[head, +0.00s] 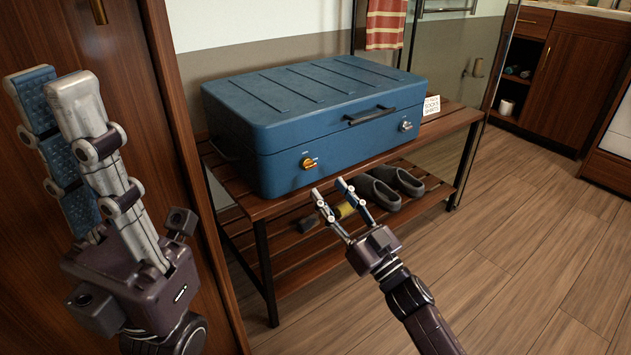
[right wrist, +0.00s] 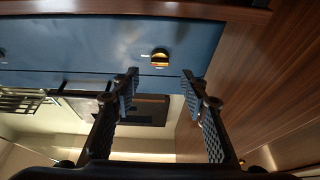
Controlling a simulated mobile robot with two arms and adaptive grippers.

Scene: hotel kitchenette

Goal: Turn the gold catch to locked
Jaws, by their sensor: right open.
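The blue suitcase (head: 300,115) lies shut on a slatted wooden bench. The gold catch (head: 309,162) is on its front, left of the handle. In the right wrist view the gold catch (right wrist: 160,56) shows just beyond the fingertips, roughly midway between them; its bar looks about horizontal. I cannot tell whether it is locked. My right gripper (head: 328,187) is open and empty, in front of and below the catch, apart from it. It also shows in the right wrist view (right wrist: 160,75). My left gripper (head: 52,88) is raised at the left, fingers apart, empty.
A silver catch (head: 406,126) and a dark handle (head: 371,115) are on the suitcase front. A white sign (head: 431,105) stands on the bench (head: 458,117). Grey slippers (head: 398,182) sit on the lower shelf. A wooden door edge is near my left arm; the floor right is clear.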

